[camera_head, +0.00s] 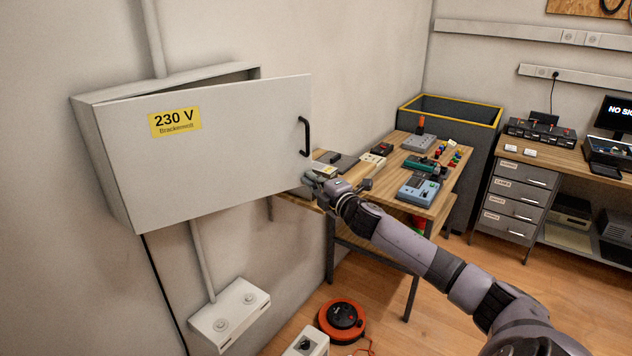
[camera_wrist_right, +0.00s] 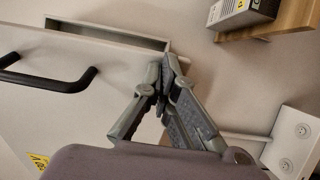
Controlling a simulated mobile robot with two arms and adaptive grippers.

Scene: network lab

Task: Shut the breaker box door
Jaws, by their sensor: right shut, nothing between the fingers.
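The grey breaker box (camera_head: 88,118) hangs on the wall at the left. Its door (camera_head: 215,150), with a yellow 230 V label (camera_head: 175,121) and a black handle (camera_head: 305,136), stands partly open. A dark gap shows above the door's top edge. My right gripper (camera_head: 314,176) is at the door's lower right edge, below the handle. In the right wrist view, the gripper (camera_wrist_right: 166,80) is shut and empty, with the door (camera_wrist_right: 60,65) and handle (camera_wrist_right: 50,81) to its left. I cannot tell whether the fingers touch the door. My left gripper is out of view.
A wooden workbench (camera_head: 440,205) with several devices stands right of the door. A white socket box (camera_head: 231,314) is on the wall below. A red cable reel (camera_head: 342,318) lies on the floor. A drawer unit (camera_head: 518,198) stands at the right.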

